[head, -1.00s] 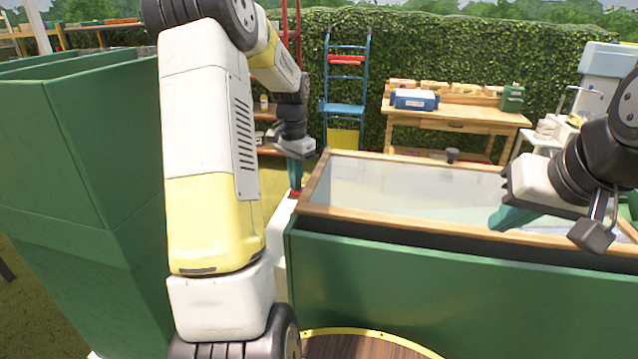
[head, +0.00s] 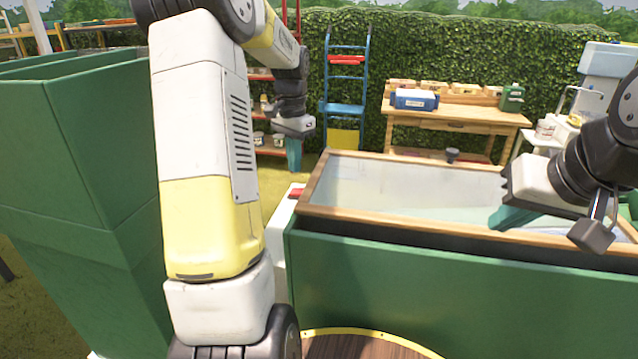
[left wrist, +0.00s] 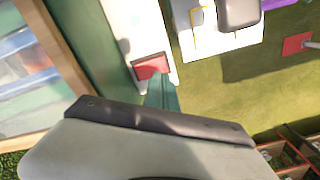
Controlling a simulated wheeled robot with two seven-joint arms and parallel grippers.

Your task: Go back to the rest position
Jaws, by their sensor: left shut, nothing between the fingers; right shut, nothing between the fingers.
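My left gripper (head: 294,155) is shut and empty, its teal fingers pointing down. In the head view it hangs left of the wood-framed glass-topped green planter box (head: 420,216), above and behind a white post with a red top (head: 297,192). In the left wrist view the teal fingers (left wrist: 162,93) show near that red-topped white piece (left wrist: 150,66), apart from it as far as I can tell. My right gripper (head: 505,217) is shut and empty at the right, over the planter box. Its teal fingers point down and left.
Tall green boxes (head: 80,170) stand at the left, close to my left arm. A wooden workbench (head: 455,118) with a blue box (head: 414,99) and a blue ladder (head: 345,100) stand at the back by the hedge. A red shelf (head: 262,110) stands behind my left arm.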

